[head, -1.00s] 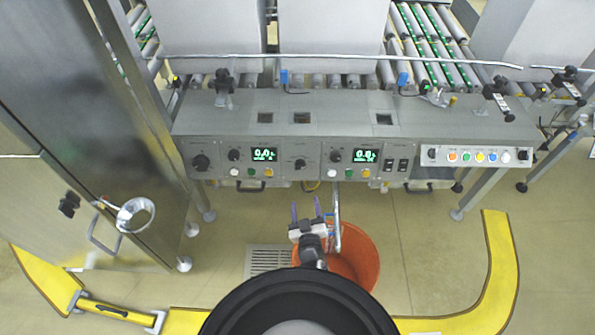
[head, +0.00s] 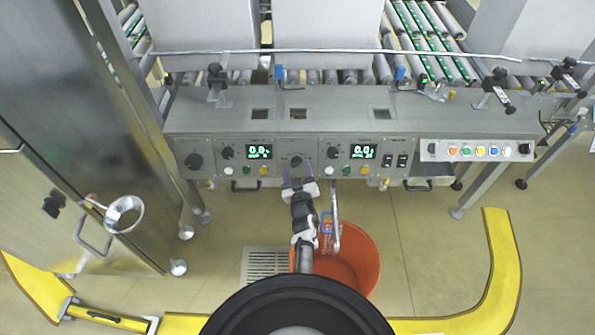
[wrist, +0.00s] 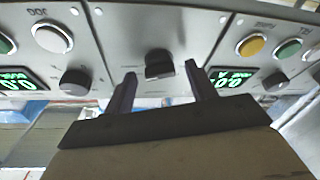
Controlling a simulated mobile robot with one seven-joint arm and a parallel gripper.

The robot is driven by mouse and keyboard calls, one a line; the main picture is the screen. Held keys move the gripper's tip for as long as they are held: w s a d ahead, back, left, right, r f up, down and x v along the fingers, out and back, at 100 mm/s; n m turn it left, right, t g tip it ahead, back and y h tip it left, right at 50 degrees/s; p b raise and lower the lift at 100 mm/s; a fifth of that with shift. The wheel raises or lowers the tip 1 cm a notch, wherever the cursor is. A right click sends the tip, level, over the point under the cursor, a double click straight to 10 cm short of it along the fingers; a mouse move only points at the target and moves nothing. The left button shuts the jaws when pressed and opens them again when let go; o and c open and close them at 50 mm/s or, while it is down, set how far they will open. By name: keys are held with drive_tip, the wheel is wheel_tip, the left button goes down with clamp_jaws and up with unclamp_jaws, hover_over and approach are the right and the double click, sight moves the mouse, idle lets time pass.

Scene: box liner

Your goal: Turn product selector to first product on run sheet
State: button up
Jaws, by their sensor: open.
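A black knob (head: 296,160) sits on the middle panel of the grey control console (head: 220,120). It also shows in the wrist view (wrist: 159,64), between my fingertips in the picture. My gripper (head: 298,172) is open, pointing at this knob, one purple finger on each side. I cannot tell whether the fingers touch it. Smaller knobs sit beside the two green displays (head: 259,152) and (head: 362,153). The knob labels are too small to read, and I see no readable run sheet.
White, green and yellow buttons (head: 248,170) line the panel's lower edge. A box with coloured buttons (head: 480,150) is at the right. An orange bucket (head: 362,255) stands on the floor below. A steel cabinet (head: 75,110) closes off the left.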

drive_tip(key=c, duration=1)
drive_tip(key=shift+r, duration=0.1)
drive_tip(key=shift+r+n+y+p, duration=0.15)
drive_tip(key=shift+n+y+p, duration=0.15)
drive_tip(key=shift+n+p, duration=0.45)
drive_tip(key=shift+d+r+n+g+y+p, duration=0.1)
drive_tip(key=shift+n+g+y+p, duration=0.2)
drive_tip(key=shift+n+p, duration=0.55)
drive_tip(key=n+g+y+p, duration=0.1)
drive_tip(key=n+p, duration=0.2)
drive_tip(key=shift+d+n, duration=0.1)
drive_tip(key=shift+n, duration=0.3)
drive_tip(key=shift+n+y+p, duration=0.3)
drive_tip(key=shift+n+p, duration=0.2)
drive_tip(key=shift+n, duration=0.2)
drive_tip(key=shift+f, duration=0.2)
